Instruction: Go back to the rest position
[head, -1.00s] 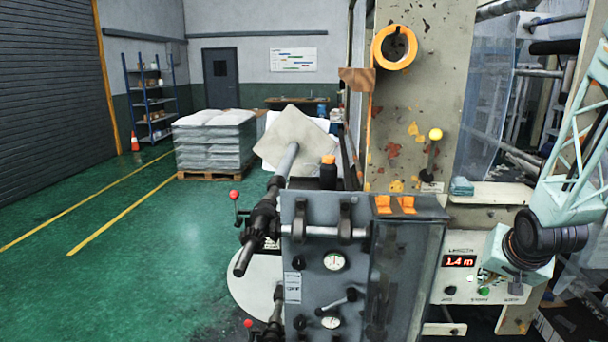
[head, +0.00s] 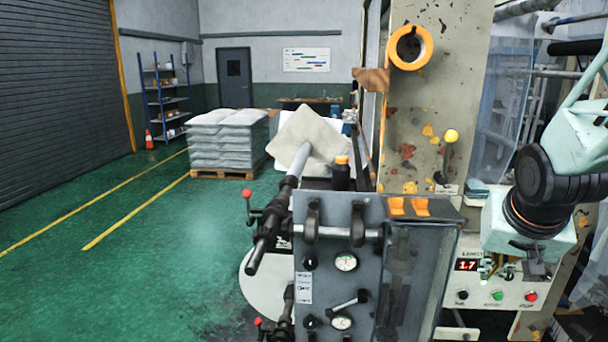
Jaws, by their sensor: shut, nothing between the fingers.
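My arm comes in from the right edge of the head view, with pale mint links and a black wrist joint. My gripper (head: 536,268) is a small dark shape below the pale wrist block, in front of the control panel (head: 462,297). It is shut, and I see nothing held in it. The fingertips are small and partly hidden by the wrist, and I cannot tell whether they touch the panel.
The panel has a red display (head: 467,265) and several buttons. A grey machine cabinet (head: 325,262) with gauges stands left of it. A spotted column (head: 432,130) carries an orange ring (head: 410,47) and a yellow-knobbed lever (head: 449,150). Open green floor (head: 160,270) lies left.

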